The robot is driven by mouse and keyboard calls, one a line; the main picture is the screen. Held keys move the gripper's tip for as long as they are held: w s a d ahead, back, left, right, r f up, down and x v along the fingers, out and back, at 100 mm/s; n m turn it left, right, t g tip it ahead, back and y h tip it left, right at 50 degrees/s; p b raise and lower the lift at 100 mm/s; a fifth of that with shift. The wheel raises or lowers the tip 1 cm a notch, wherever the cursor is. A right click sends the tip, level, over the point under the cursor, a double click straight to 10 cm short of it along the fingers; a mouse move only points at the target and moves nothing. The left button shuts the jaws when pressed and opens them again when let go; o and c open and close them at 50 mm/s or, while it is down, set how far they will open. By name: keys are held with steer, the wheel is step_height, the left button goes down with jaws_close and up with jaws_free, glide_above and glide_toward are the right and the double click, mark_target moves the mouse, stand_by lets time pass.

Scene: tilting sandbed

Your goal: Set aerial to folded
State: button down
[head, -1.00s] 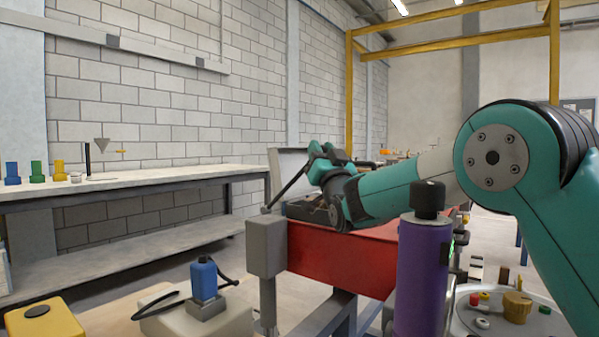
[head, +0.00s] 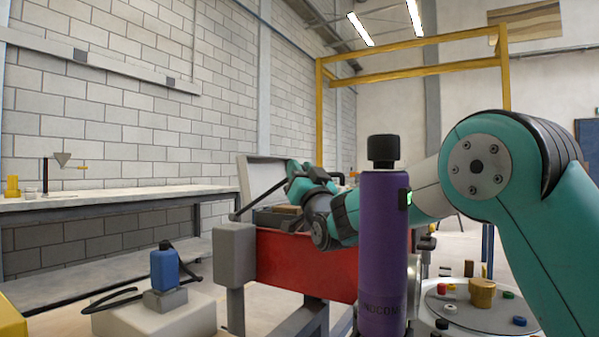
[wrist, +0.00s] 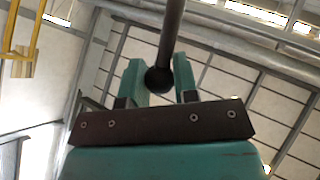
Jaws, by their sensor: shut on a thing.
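A dark rod, which looks like the aerial (head: 262,198), slants up and right from the grey block (head: 235,240) to my gripper (head: 296,182). In the wrist view the rod (wrist: 170,35) comes down from the top edge and ends in a dark ball between the two teal fingers of my gripper (wrist: 159,78). The fingers are shut on the ball end. In the head view the fingertips are small and partly hidden by my wrist, so the grip itself is unclear there.
The red sandbed box (head: 290,262) lies below my forearm, with a pale raised panel (head: 262,180) behind. A purple cylinder (head: 381,250) stands in front of my arm. A blue device (head: 165,270) with a black cable sits at lower left. A round panel (head: 470,312) is at lower right.

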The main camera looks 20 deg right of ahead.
steer(key=c, duration=0.9)
jaws_free()
steer(key=shift+w+f, duration=0.1)
steer(key=shift+f, duration=0.1)
steer(key=shift+r, duration=0.1)
step_height(320, 180, up, 20)
steer(key=p, duration=0.6)
